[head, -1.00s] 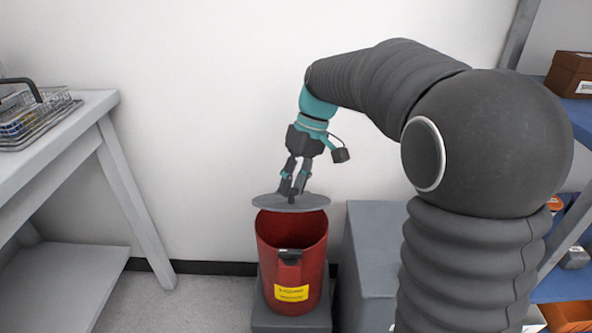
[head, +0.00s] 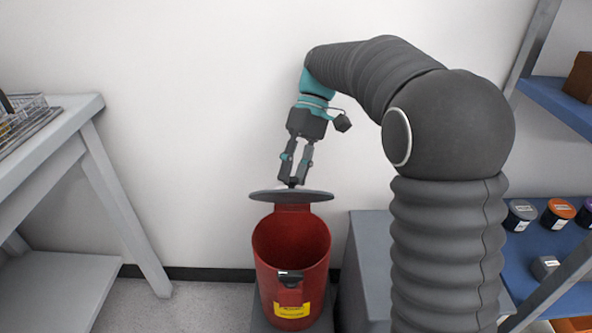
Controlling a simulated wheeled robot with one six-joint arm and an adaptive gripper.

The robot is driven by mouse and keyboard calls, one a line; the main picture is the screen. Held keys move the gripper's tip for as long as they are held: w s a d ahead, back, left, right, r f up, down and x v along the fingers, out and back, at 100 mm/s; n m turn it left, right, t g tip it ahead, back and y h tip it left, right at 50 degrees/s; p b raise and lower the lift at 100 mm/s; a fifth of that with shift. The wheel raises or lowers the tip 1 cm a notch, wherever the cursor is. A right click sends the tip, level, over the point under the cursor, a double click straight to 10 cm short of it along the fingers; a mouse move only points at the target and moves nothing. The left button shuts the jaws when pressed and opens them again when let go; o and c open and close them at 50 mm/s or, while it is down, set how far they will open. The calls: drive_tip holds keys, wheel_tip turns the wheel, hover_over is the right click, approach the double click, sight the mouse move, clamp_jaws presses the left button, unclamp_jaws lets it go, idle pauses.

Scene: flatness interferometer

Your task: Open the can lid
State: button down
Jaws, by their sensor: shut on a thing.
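The red can (head: 291,262) stands upright on a low grey block, with a yellow label and a dark latch on its front. Its round grey lid (head: 290,196) is raised above the can's back rim, and the can's mouth is uncovered, its red inside showing. My gripper (head: 291,182) points down from above and is shut on the small knob at the lid's top. The knob is mostly hidden between the fingertips. A red piece shows between the lid and the can's back rim.
A grey table (head: 60,130) with a wire basket (head: 22,122) stands at the left. A grey box (head: 368,265) is right of the can. Blue shelves (head: 548,250) with several small containers are at the right. A white wall is close behind the can.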

drive_tip(key=c, duration=0.8)
unclamp_jaws()
drive_tip(key=shift+s, duration=0.1)
